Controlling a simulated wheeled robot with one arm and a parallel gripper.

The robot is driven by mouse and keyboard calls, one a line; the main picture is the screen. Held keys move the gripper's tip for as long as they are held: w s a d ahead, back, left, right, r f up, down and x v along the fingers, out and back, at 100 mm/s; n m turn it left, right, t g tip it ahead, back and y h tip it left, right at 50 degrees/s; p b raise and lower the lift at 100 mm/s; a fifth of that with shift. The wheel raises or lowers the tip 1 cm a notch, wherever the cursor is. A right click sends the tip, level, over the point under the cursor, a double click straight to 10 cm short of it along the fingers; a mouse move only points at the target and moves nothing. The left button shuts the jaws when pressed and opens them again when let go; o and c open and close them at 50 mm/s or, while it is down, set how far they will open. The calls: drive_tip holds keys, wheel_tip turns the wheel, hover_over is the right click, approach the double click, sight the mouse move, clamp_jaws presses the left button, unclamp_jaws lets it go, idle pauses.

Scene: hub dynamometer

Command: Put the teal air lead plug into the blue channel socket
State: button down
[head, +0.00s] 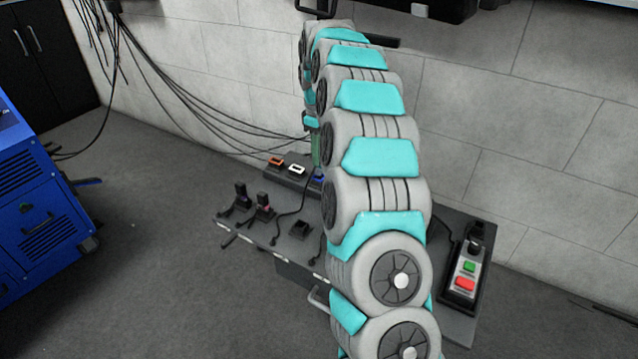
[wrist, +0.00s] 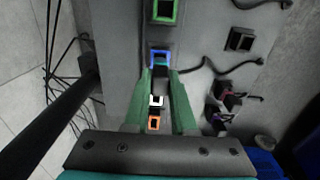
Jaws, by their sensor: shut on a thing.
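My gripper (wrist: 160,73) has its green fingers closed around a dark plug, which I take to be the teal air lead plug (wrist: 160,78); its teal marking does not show. The blue channel socket (wrist: 160,56) is a blue-rimmed opening just past the fingertips in the wrist view. The plug is at the socket's near edge; I cannot tell whether it touches or is inside. In the head view the blue socket (head: 317,175) shows partly beside my arm, with a green finger (head: 316,152) above it. The plug is hidden there.
The orange (wrist: 153,123) and white (wrist: 156,101) sockets lie between my fingers; a green socket (wrist: 164,11) lies beyond the blue one. Two plugs stand in holders (head: 240,200) at the bench's left, near an empty holder (head: 296,230). A button box (head: 466,270) is right. Black cables hang behind.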

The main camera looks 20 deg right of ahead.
drive_tip(key=shift+f, duration=0.15)
drive_tip(key=shift+f, duration=0.7)
drive_tip(key=shift+f+b, duration=0.35)
drive_tip(key=shift+f, duration=0.3)
drive_tip(key=c, duration=0.7)
unclamp_jaws()
drive_tip(key=shift+o, duration=0.2)
drive_tip(key=shift+r, duration=0.1)
wheel_tip(320, 180, up, 7)
drive_tip(key=shift+b, duration=0.35)
drive_tip(key=shift+r, duration=0.35)
